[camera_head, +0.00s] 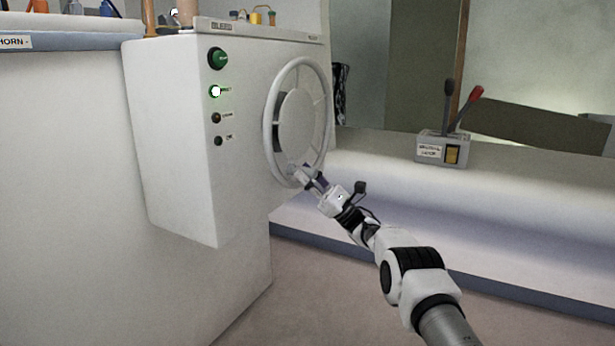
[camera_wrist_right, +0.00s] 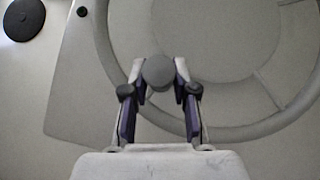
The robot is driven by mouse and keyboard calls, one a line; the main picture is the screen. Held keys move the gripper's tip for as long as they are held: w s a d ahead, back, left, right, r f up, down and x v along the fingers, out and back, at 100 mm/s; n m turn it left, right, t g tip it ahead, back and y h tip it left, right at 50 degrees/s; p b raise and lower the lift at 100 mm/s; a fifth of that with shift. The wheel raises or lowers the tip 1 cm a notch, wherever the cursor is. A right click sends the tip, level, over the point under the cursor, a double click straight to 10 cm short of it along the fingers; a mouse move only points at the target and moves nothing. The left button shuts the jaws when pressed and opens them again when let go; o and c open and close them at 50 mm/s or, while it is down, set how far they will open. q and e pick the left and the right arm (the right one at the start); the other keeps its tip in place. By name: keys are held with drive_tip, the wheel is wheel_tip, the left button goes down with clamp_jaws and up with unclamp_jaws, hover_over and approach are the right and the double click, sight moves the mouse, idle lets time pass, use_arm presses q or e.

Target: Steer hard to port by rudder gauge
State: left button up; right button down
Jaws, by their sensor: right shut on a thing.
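The steering wheel (camera_head: 322,122) is a pale grey ring with a round hub, mounted upright on the right face of the white console (camera_head: 180,150). My right gripper (camera_head: 304,174) is at the lower edge of the wheel. In the right wrist view the gripper (camera_wrist_right: 159,75) is shut on a round grey knob (camera_wrist_right: 158,72) at the wheel's rim (camera_wrist_right: 215,131). The rudder gauge cannot be made out in either view. My left gripper is not in view.
A lever box (camera_head: 440,149) with a black and a red handle stands on the ledge at right. Floor (camera_head: 330,300) is clear.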

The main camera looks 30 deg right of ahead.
drive_tip(key=shift+d+r, duration=0.1)
drive_tip(key=shift+r, duration=0.3)
drive_tip(key=c, duration=0.9)
unclamp_jaws()
drive_tip(key=shift+r, duration=0.1)
drive_tip(key=shift+c, duration=0.2)
drive_tip(key=shift+f, duration=0.25)
drive_tip(key=v, duration=1.2)
